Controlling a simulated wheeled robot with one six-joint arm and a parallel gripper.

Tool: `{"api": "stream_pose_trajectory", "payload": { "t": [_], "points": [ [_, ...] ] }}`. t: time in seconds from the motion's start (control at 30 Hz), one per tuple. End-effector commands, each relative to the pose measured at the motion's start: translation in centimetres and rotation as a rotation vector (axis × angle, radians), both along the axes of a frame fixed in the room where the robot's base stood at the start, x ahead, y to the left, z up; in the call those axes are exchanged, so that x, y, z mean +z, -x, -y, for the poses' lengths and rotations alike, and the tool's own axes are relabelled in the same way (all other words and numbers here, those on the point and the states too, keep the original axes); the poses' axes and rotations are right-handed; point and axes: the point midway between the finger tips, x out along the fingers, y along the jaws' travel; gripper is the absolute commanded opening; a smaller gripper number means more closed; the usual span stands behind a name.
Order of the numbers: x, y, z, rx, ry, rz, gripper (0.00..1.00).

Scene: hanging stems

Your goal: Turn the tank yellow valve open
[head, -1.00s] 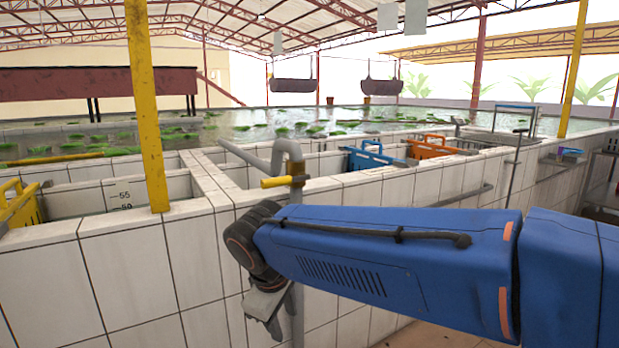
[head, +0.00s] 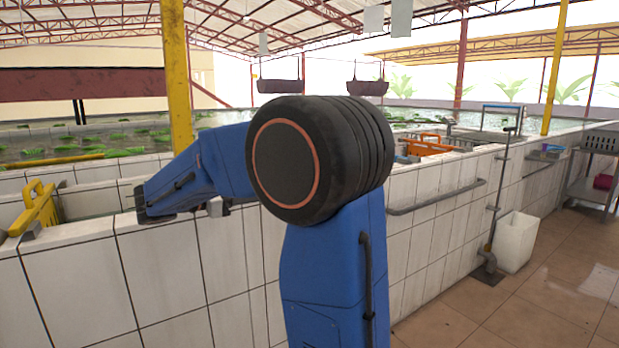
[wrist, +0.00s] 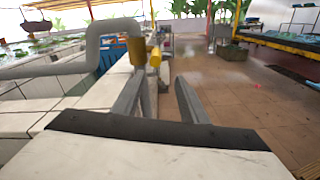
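The yellow valve (wrist: 154,57) is on the grey pipe (wrist: 75,66) in the wrist view. The pipe comes in from the left over the white tiled wall and bends down by the valve. My gripper (wrist: 162,80) is open and empty, with its two grey fingers apart. The valve is ahead of the fingertips, nearer the left finger, and I see no clear contact. In the head view my blue arm and its large black joint hide the valve and most of the pipe.
The tiled tank wall (head: 150,285) runs along the front. A yellow post (head: 176,75) stands left of my arm. A grey rail (head: 437,197) is fixed to the wall at right. A white bin (head: 518,241) stands on the open tiled floor (head: 470,310).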

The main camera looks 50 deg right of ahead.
Motion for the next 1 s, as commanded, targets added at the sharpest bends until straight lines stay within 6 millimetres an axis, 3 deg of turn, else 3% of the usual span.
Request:
{"api": "stream_pose_trajectory", "payload": {
  "t": [0.27,1.0],
  "points": [
    [0.8,-0.8,0.9,-0.005,0.042,-0.031,0.39],
    [0.7,2.0,11.9,-0.006,0.040,-0.030,0.39]
  ]
}}
